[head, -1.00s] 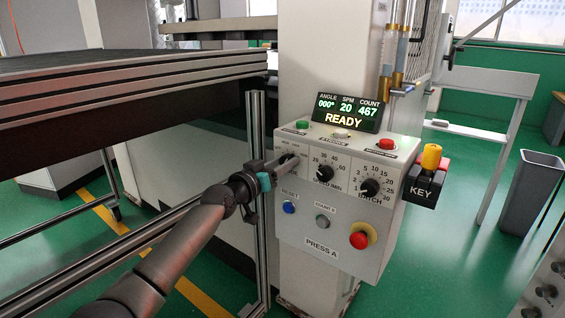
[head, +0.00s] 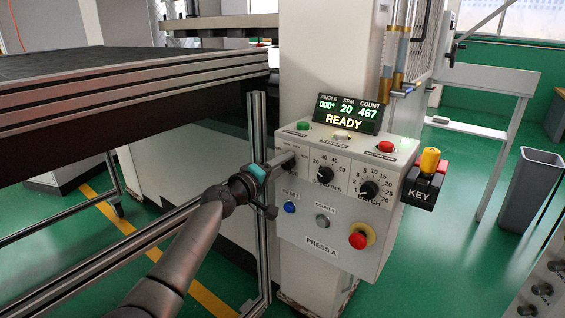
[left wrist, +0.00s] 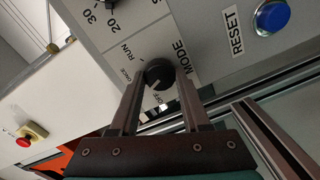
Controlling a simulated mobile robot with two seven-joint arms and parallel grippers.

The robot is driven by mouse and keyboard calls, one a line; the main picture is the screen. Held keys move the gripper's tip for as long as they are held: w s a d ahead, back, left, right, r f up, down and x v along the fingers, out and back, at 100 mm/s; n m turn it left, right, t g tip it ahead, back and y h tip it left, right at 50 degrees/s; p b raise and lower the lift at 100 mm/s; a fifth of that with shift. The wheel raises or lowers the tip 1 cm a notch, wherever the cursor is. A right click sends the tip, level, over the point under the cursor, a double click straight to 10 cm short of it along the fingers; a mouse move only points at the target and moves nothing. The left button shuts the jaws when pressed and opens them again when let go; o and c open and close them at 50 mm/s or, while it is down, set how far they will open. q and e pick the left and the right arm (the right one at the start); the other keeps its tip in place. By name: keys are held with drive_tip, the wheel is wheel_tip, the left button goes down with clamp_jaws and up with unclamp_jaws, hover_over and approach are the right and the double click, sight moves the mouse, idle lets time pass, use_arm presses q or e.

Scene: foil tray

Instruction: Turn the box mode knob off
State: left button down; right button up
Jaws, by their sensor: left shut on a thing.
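The box mode knob (left wrist: 158,74) is a round black knob on the light panel, with MODE, RUN and OFF printed around it. A light mark on its lower edge in the left wrist view faces the side of the OFF label. My left gripper (left wrist: 160,86) is shut on the knob, one finger on each side of it.
The box carries a READY display (head: 346,112), two scaled dials, a blue RESET button (head: 289,207), and a red stop button (head: 358,240). A KEY block (head: 421,190) juts from its right side. A metal post (head: 256,130) stands close to my left wrist.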

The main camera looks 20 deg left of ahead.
use_arm(q)
drive_tip(key=n+p, duration=0.1)
drive_tip(key=n, duration=0.2)
drive_tip(key=shift+n, duration=0.3)
drive_tip(key=shift+f+n+p, duration=0.15)
drive_tip(key=shift+n+p, duration=0.6)
drive_tip(key=shift+n, duration=1.05)
use_arm(e)
drive_tip(key=shift+s+d+f, duration=0.45)
drive_tip(key=shift+s+d, duration=0.1)
drive_tip(key=shift+s, duration=0.15)
drive_tip(key=shift+s+d+f, duration=0.45)
drive_tip(key=shift+s+d, duration=0.05)
drive_tip(key=shift+s, duration=0.2)
drive_tip(key=shift+s+d+f, duration=0.45)
drive_tip(key=shift+s+d, duration=0.1)
drive_tip(key=shift+s, duration=0.15)
use_arm(q)
drive_tip(key=shift+c, duration=1.8)
unclamp_jaws()
